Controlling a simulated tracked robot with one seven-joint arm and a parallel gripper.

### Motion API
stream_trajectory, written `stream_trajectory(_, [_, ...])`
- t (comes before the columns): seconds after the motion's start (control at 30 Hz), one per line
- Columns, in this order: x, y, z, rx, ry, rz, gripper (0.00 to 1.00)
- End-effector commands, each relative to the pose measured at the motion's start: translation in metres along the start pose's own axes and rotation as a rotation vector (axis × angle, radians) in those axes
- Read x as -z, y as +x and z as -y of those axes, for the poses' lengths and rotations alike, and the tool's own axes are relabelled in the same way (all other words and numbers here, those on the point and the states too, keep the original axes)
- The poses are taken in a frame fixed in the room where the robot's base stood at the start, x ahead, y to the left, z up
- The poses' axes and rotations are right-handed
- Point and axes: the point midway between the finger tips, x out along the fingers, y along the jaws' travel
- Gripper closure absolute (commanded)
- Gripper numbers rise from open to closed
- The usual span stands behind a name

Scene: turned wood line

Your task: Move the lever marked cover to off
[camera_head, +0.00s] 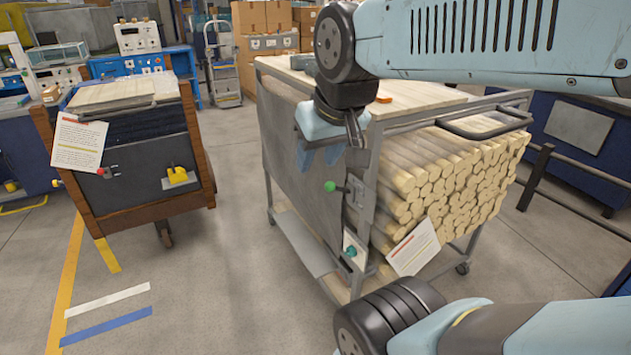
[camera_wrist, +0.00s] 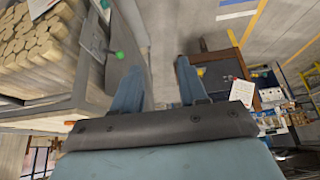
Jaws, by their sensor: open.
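A lever with a green ball knob (camera_head: 330,186) sticks out from the grey end panel of the wood cart. A second control with a teal knob (camera_head: 350,251) sits lower on the same cart. I cannot read a "cover" or "off" marking on either. My gripper (camera_head: 320,156) is open and empty, above the green knob in the head view and pointing downward. In the wrist view my gripper (camera_wrist: 158,82) has its blue fingers spread, and the green knob (camera_wrist: 120,55) shows beyond the left finger, not between the fingers. No contact shows.
The wood cart (camera_head: 300,135) holds stacked round logs (camera_head: 460,180); a paper sheet (camera_head: 414,248) hangs on it. A wooden-sided cart (camera_head: 130,160) at left carries a red knob (camera_head: 100,171) and a yellow handle (camera_head: 178,176). Open floor (camera_head: 235,240) lies between the carts.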

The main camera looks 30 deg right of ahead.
Motion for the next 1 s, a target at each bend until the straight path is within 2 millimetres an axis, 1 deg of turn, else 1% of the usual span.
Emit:
stream_trajectory(0.07, [0.000, 0.000, 0.000, 0.000, 0.000, 0.000, 0.57])
stream_trajectory(0.1, [0.000, 0.000, 0.000, 0.000, 0.000, 0.000, 0.56])
stream_trajectory(0.27, [0.005, 0.002, -0.002, -0.009, -0.026, 0.012, 0.41])
stream_trajectory(0.37, [0.015, 0.009, -0.005, -0.029, -0.085, 0.041, 0.41])
stream_trajectory(0.47, [0.031, 0.020, -0.012, -0.057, -0.179, 0.085, 0.41])
stream_trajectory(0.77, [0.082, 0.067, -0.041, -0.116, -0.521, 0.255, 0.41])
stream_trajectory(1.0, [0.117, 0.116, -0.066, -0.118, -0.796, 0.400, 0.41])
